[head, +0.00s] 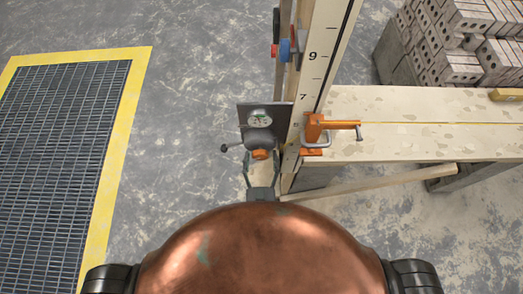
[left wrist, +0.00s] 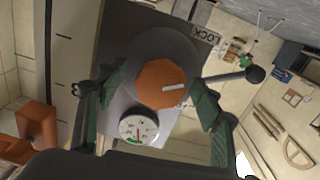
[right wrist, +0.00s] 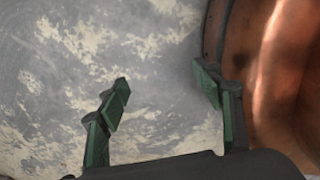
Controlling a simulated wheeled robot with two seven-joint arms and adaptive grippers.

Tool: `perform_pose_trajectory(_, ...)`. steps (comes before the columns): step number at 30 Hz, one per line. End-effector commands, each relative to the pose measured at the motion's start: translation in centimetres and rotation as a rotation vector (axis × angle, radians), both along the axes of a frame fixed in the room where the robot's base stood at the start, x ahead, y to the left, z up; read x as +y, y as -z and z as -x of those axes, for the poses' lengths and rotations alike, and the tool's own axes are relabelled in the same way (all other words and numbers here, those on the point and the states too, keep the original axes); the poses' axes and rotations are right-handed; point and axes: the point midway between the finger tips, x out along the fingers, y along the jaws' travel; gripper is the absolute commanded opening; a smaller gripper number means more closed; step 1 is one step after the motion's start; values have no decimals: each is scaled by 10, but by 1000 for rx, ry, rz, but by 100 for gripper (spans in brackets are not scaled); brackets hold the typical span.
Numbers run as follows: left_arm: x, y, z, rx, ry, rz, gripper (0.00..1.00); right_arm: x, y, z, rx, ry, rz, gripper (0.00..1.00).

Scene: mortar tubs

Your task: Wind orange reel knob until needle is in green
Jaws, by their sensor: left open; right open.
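The orange reel knob (head: 260,154) sits on the grey reel below the white dial gauge (head: 260,119), on a dark plate fixed to the upright pole. In the left wrist view the octagonal knob (left wrist: 162,84) has a white mark. The gauge (left wrist: 139,129) shows a green zone; its needle is too small to read surely. My left gripper (head: 261,168) is open, with its fingers on either side of the knob, apart from it as far as I can see. My right gripper (right wrist: 165,100) is open and empty; only the right wrist view shows it.
A black-tipped lever (head: 225,148) sticks out left of the reel; it shows near a finger in the left wrist view (left wrist: 255,74). An orange clamp (head: 315,128) grips the plank (head: 410,140) at right. Stacked bricks (head: 470,40) stand behind. A yellow-edged floor grate (head: 60,150) lies left.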

Motion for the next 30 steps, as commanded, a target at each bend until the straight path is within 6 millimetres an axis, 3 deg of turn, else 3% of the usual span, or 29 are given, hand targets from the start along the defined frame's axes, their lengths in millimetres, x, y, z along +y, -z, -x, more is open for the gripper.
perform_pose_trajectory(11, 7, 1, -3, 1, -15, 0, 60, 3, -2, 12, 14, 4, -2, 60)
perform_pose_trajectory(30, 5, 1, -3, 1, -13, -1, 18, 1, -2, 8, 10, 1, -1, 60)
